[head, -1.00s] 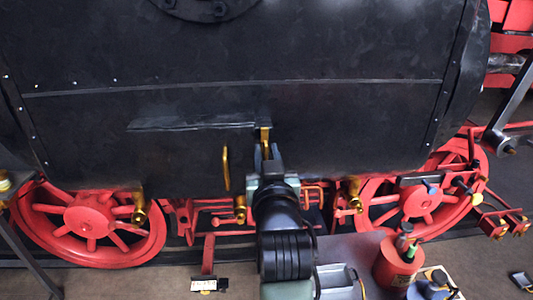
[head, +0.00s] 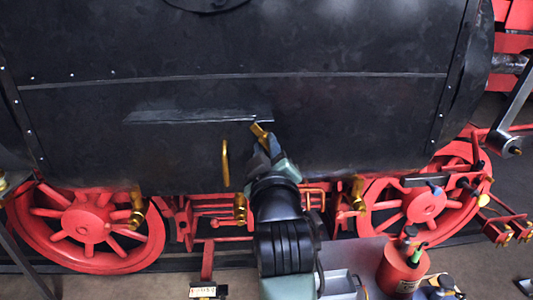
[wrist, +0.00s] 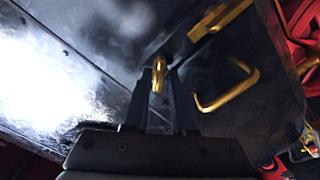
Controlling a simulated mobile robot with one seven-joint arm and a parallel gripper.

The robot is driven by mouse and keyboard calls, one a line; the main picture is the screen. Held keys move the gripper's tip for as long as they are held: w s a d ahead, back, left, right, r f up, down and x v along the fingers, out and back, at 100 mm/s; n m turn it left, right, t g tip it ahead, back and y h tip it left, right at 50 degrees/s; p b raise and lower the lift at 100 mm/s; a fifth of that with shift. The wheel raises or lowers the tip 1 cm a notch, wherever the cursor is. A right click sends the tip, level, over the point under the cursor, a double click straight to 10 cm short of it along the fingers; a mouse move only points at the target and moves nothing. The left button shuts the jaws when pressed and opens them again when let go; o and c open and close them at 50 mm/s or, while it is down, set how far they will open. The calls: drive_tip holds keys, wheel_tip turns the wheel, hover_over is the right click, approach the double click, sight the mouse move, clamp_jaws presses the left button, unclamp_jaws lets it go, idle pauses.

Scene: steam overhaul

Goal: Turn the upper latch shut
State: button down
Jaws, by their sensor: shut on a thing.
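The upper latch (head: 260,131) is a small brass piece on the black locomotive body, just under the right end of a thin ledge. It is tilted, with its upper end leaning left. My gripper (head: 267,146) is shut on it from below and to the right, and hides its lower part. In the wrist view, the latch (wrist: 158,76) shows end-on between the two dark fingers of my gripper (wrist: 159,88).
A brass handle (head: 225,163) stands upright close left of my gripper. The thin ledge (head: 200,116) lies just above. Brass valves (head: 239,206) and red wheels (head: 88,217) are below. A red can (head: 400,268) stands at the lower right.

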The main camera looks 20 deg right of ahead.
drive_tip(key=shift+f+n+b, duration=0.2)
drive_tip(key=shift+n+b, duration=1.75)
drive_tip(key=shift+n, duration=2.95)
drive_tip(key=c, duration=1)
unclamp_jaws()
drive_tip(key=shift+o, duration=0.2)
drive_tip(key=shift+s+a, duration=0.1)
drive_tip(key=b+v, duration=0.4)
drive_tip(key=v, duration=0.8)
drive_tip(key=shift+s, duration=0.4)
